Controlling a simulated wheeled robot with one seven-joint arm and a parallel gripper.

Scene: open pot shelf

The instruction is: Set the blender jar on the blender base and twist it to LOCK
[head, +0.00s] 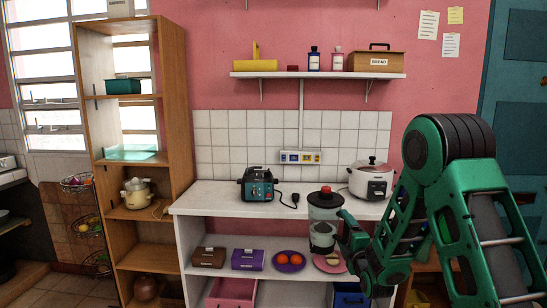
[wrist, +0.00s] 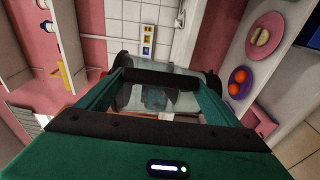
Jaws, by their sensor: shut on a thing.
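The blender jar (head: 323,240) is clear, with a black lid and a red knob. It is upright in front of the right part of the white counter, to the right of the blender base. My gripper (head: 345,226) is shut on the jar from the right. In the wrist view the clear jar (wrist: 132,101) shows between the fingers of my gripper (wrist: 162,80). The blender base (head: 258,184) is teal and black and stands on the counter, apart from the jar. Its lock marks are too small to read.
A rice cooker (head: 371,182) stands on the counter at the right. A black plug (head: 294,200) and cord lie beside the base. A wall shelf (head: 320,75) hangs above. Below the counter are boxes, a purple plate (head: 277,263) and a pink plate (head: 319,263). The counter left of the base is clear.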

